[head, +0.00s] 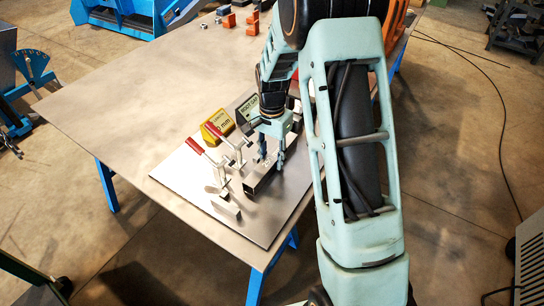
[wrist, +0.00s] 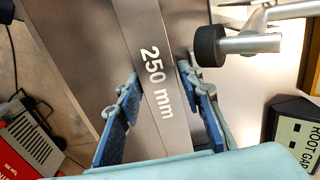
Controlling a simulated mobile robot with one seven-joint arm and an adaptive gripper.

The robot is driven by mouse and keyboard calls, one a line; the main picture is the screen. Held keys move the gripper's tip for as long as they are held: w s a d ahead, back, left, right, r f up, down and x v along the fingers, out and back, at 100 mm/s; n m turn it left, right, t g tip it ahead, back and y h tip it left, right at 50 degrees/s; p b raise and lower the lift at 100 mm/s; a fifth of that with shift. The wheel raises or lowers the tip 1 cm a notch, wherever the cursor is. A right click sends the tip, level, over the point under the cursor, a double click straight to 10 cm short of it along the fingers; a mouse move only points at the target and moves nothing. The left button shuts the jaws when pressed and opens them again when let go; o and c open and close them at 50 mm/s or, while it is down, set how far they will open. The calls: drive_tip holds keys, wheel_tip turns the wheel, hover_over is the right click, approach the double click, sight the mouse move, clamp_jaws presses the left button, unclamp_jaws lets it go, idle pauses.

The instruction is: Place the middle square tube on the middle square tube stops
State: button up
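A grey square tube marked "250 mm" (wrist: 157,82) runs between the two blue fingers of my gripper (wrist: 158,82) in the wrist view. The fingers stand on both sides of it, apart, and I cannot tell whether they touch it. In the head view my gripper (head: 271,153) points down over the metal plate (head: 265,222), close to the clamps. A dark square tube (head: 262,179) lies under and in front of the fingers there, its open end facing the camera. The tube stops cannot be made out clearly.
Two toggle clamps with red handles (head: 205,141) stand left of my gripper. A black clamp tip (wrist: 209,45) sits close to the right finger. A yellow block (head: 217,126) and a dark "ROOT GAP" block (wrist: 297,135) stand nearby. The table's left part (head: 120,100) is clear.

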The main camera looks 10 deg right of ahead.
sight(273, 157)
drive_tip(key=shift+r, duration=0.1)
wheel_tip(273, 157, up, 12)
drive_tip(key=shift+p, duration=0.4)
drive_tip(key=shift+d+r, duration=0.1)
idle(0.5)
